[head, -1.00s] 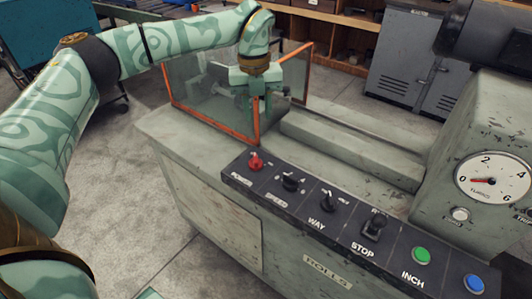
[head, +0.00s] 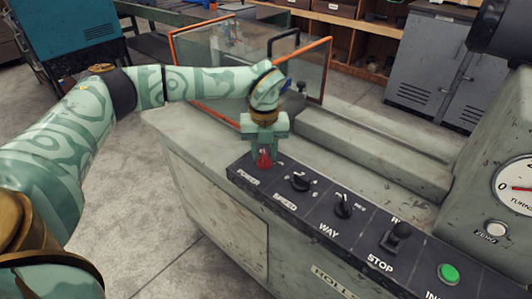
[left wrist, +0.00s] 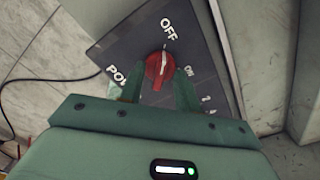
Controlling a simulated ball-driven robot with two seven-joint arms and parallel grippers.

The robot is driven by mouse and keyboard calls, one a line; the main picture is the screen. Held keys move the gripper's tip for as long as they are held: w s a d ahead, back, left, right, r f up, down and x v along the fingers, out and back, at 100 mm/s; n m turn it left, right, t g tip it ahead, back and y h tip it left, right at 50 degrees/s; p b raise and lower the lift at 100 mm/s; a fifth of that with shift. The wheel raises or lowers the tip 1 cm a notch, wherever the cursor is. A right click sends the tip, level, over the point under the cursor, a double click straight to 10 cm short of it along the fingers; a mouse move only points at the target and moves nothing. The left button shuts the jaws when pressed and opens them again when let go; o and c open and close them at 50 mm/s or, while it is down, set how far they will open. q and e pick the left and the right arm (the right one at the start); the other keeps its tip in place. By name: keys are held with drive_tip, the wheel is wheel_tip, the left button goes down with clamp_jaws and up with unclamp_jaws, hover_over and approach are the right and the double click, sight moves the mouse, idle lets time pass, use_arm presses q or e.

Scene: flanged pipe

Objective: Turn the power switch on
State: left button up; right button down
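The red power switch (head: 264,160) is a rotary knob at the left end of the black control panel (head: 330,238). In the left wrist view the knob (left wrist: 159,66) has a pale pointer mark that points toward the OFF label (left wrist: 168,28); the ON label (left wrist: 189,70) is to its right. My left gripper (head: 264,152) is directly over the knob, pointing down. In the left wrist view its open fingers (left wrist: 158,88) stand on either side of the knob's near part, with visible gaps. Whether they touch it cannot be told. My right gripper is not in view.
The speed knob (head: 301,182), way knob (head: 343,206), stop lever (head: 396,237) and green inch button (head: 448,273) follow along the panel. An orange-framed clear guard (head: 310,72) stands behind my gripper. A gauge (head: 517,186) is at the right.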

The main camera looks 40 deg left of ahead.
use_arm(q)
drive_tip(key=shift+c, duration=0.3)
clamp_jaws()
